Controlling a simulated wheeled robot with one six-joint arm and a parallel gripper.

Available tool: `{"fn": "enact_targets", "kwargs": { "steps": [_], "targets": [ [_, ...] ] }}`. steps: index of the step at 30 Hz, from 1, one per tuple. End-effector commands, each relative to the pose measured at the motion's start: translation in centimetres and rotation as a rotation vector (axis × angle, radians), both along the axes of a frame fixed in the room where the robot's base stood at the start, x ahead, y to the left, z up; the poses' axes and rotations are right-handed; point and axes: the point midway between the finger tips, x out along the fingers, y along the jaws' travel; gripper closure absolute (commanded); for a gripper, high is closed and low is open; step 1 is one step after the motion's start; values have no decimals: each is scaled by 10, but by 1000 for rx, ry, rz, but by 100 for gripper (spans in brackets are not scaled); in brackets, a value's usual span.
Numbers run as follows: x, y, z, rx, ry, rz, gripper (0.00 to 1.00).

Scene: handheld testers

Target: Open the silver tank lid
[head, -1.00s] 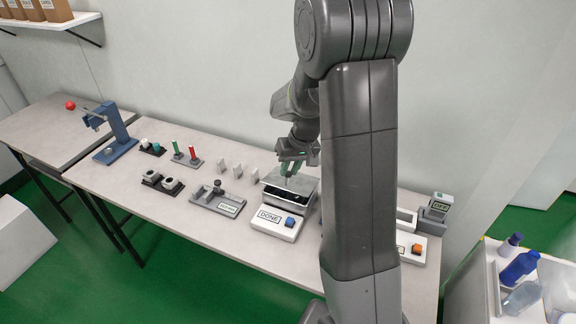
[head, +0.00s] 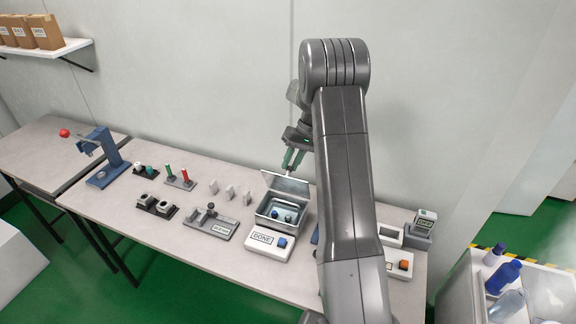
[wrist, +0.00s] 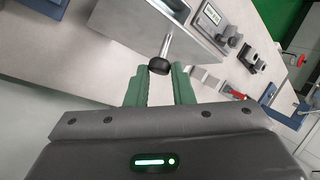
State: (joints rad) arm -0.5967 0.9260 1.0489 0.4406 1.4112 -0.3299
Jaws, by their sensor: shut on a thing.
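The silver tank (head: 262,208) stands on the table behind the DONE panel. Its lid (head: 287,184) is hinged up at the back, tilted, so the interior shows with a pale, bluish thing inside. My gripper (head: 291,166) is above the raised lid at its upper edge. In the wrist view, my gripper's green fingers (wrist: 160,82) are shut on the lid's black knob (wrist: 159,66), which sits at the end of a metal rod joined to the lid (wrist: 130,24).
The DONE panel (head: 259,240) with a blue button is in front of the tank. Small white pieces (head: 230,192) and a grey fixture (head: 209,223) stand to the left. An orange-button panel (head: 403,263) is to the right, partly behind my arm.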

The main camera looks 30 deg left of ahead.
Motion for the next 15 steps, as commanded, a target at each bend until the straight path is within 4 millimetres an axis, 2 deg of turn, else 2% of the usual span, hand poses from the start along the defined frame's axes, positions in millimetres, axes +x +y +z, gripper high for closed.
{"fn": "enact_targets", "kwargs": {
  "steps": [1, 3, 15],
  "targets": [
    [3, -4, -7, -12, 2, -2, 100],
    [6, -5, -8, -14, 3, -2, 100],
    [12, -5, -12, -17, 6, -2, 100]
  ]
}}
